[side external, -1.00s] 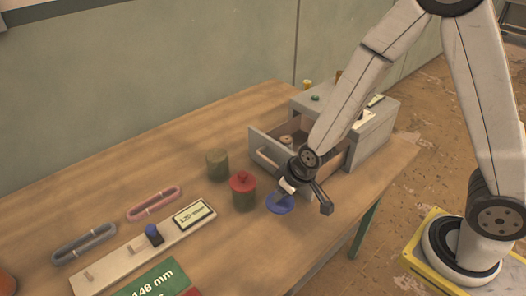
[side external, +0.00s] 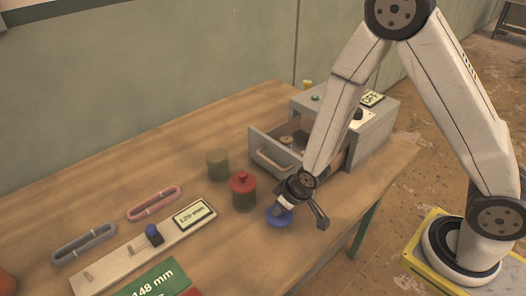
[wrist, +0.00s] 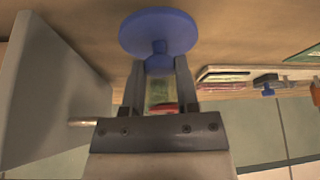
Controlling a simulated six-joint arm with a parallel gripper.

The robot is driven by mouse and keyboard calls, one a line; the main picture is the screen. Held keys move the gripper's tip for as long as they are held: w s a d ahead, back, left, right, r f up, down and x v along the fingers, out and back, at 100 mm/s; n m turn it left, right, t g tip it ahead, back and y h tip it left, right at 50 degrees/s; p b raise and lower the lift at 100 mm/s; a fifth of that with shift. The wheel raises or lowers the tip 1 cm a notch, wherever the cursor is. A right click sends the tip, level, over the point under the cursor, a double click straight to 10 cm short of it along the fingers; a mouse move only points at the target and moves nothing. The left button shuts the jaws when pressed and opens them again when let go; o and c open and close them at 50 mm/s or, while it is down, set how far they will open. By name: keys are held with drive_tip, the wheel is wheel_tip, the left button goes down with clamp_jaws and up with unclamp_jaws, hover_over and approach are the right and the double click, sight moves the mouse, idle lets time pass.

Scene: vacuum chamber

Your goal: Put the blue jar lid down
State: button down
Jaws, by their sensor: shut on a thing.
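The blue jar lid (side external: 278,216) is a flat disc with a knob, low over the wooden table in front of the open drawer. My gripper (side external: 285,203) is shut on the lid's knob, also plain in the wrist view (wrist: 158,64), where the blue disc (wrist: 158,30) lies beyond the fingertips. I cannot tell whether the disc touches the table. A green jar with a red lid (side external: 243,183) stands just left of the held lid. A green jar without a coloured lid (side external: 217,164) stands farther back.
A grey cabinet (side external: 374,135) has its drawer (side external: 262,150) pulled out behind my gripper, with small items inside. A gauge board with a display (side external: 194,214), a pink loop (side external: 154,203) and a grey loop (side external: 84,243) lie to the left. Table right of the lid is clear.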

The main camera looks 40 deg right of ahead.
drive_tip(key=shift+f, duration=1.15)
drive_tip(key=shift+f, duration=0.1)
drive_tip(key=shift+c, duration=1.8)
unclamp_jaws()
drive_tip(key=shift+v, duration=1.1)
drive_tip(key=v, duration=1)
